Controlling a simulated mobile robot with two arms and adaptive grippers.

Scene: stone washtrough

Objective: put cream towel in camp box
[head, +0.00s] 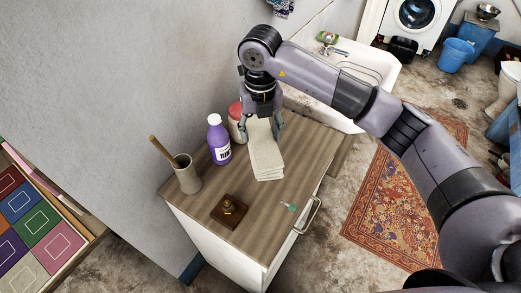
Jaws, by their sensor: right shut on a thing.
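The cream towel (265,154) is a folded cloth at the far end of the wood-topped cabinet. My right gripper (262,124) reaches down from above and is shut on the upper end of the towel. The lower end of the towel hangs or lies toward the cabinet top; I cannot tell whether it touches. My left gripper is not in view. I cannot make out a camp box for certain.
On the cabinet top (232,190) are a purple bottle (219,145), a red-lidded jar (236,118), a cup with a stick (187,175), a small brown block (229,211) and a teal-handled item (289,207). A sink (385,75) stands behind; a patterned rug (400,205) lies right.

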